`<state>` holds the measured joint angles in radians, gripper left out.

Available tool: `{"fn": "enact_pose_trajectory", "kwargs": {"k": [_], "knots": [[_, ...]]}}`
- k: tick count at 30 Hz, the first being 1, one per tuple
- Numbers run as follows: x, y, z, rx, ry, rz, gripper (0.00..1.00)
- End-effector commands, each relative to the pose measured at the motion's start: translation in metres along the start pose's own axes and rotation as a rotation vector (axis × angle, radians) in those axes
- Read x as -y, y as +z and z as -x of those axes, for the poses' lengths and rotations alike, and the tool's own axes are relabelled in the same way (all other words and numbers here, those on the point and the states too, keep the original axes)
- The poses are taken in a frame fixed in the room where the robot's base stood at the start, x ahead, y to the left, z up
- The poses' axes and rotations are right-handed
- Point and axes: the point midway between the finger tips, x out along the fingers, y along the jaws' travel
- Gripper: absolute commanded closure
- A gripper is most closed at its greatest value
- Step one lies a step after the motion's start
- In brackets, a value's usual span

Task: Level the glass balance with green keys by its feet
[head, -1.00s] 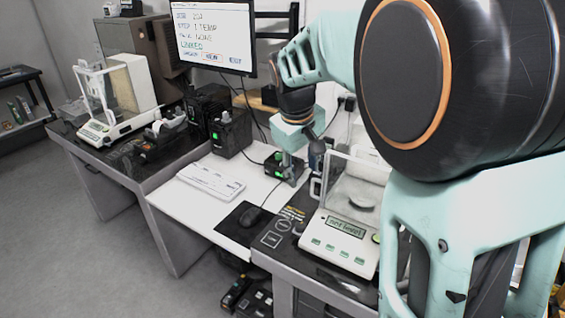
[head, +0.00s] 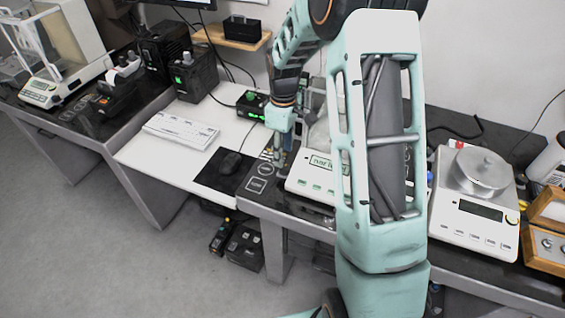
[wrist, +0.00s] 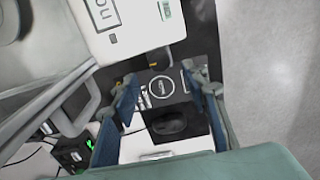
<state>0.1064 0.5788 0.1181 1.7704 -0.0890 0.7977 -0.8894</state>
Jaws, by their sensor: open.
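The glass balance with green keys (head: 304,187) stands on the dark table, partly hidden behind my arm in the head view. In the wrist view its white body (wrist: 130,28) fills the upper left, with part of the display and a green key at the edge. My gripper (head: 277,160) is at the left side of the balance, pointing down. In the wrist view my gripper (wrist: 166,105) has its blue fingers wide apart with nothing between them. The levelling bubble cannot be made out.
Printed labels (wrist: 161,87) lie on the dark tabletop by the balance. A black mouse mat (head: 222,172) and keyboard (head: 181,130) are left of it. A second balance with a steel pan (head: 475,205) stands right. Another glass balance (head: 55,60) is far left.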

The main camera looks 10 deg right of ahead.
Motion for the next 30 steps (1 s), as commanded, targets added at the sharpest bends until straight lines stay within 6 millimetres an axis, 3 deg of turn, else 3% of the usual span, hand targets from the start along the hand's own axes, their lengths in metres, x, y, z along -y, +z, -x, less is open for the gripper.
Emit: {"fn": "enact_pose_trajectory", "kwargs": {"k": [3, 9, 21, 30], "knots": [[0.001, 0.001, -0.024, 0.003, -0.003, -0.001, 0.59], [0.0, 0.0, -0.049, 0.002, -0.001, -0.001, 0.59], [0.0, 0.0, -0.058, 0.001, 0.001, -0.001, 0.59], [0.0, 0.0, -0.058, 0.001, 0.001, -0.002, 0.91]]}}
